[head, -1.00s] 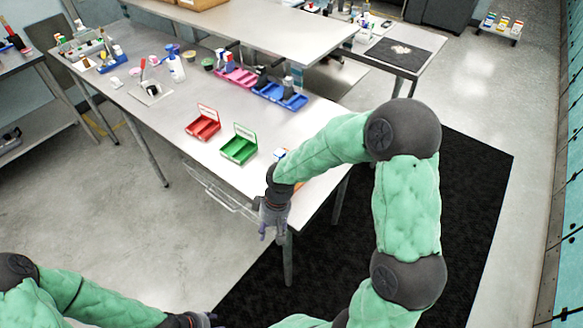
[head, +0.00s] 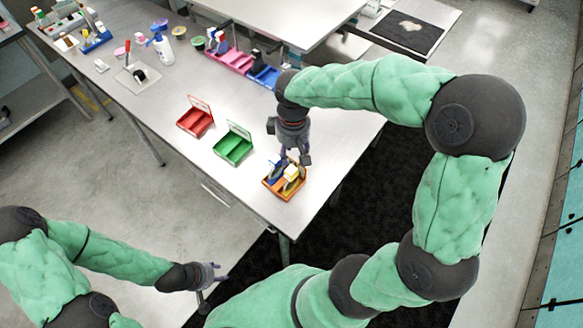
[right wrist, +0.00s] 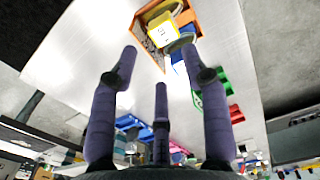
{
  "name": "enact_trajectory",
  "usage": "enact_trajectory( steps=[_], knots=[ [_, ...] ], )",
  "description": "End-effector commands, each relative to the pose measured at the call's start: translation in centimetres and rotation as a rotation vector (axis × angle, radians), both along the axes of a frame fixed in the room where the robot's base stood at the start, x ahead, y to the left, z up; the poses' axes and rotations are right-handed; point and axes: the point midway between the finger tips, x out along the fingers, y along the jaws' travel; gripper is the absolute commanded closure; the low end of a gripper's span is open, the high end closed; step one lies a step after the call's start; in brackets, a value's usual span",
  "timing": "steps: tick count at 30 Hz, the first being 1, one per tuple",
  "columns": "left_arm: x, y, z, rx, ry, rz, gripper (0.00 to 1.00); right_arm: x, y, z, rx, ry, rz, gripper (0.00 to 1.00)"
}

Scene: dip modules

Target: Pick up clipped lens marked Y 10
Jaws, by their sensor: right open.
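An orange tray (head: 271,184) stands at the near right corner of the table and holds a few small items. In the right wrist view the tray (right wrist: 189,15) shows a yellow piece with a white marked label (right wrist: 161,33), and a blue piece beside it. The label is too small to read surely. In the head view the yellow and white piece (head: 291,173) sits in the tray. My right gripper (head: 292,160) is open and empty, just above the tray's far side; it also shows in the right wrist view (right wrist: 160,70). My left gripper (head: 214,276) is low and off the table.
A green bin (head: 232,148) and a red bin (head: 194,121) stand left of the orange tray. Blue and pink trays (head: 236,62) lie farther back near a raised shelf (head: 290,18). Table space between the green and orange containers is clear.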

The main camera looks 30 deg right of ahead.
Motion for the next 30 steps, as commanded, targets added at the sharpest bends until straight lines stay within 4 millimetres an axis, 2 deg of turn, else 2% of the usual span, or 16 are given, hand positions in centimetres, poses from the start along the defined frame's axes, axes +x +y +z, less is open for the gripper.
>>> enact_trajectory(
  steps=[9, 16, 24, 30],
  knots=[
    [-0.1, 0.0, -0.8, 0.000, 0.001, 0.001, 0.60, -0.1, 0.0, -4.6, 0.001, 0.004, -0.001, 0.53],
    [0.0, 0.0, -0.9, 0.000, 0.001, 0.000, 0.60, 0.0, 0.1, -6.0, 0.001, 0.003, 0.000, 0.53],
    [0.0, 0.0, -1.6, 0.000, 0.001, 0.000, 0.60, 0.2, 0.4, -9.6, 0.001, 0.004, 0.000, 0.53],
    [0.0, 0.0, -1.7, 0.000, 0.001, 0.000, 0.60, 0.3, 0.4, -10.5, 0.001, 0.001, -0.001, 0.53]
  ],
)
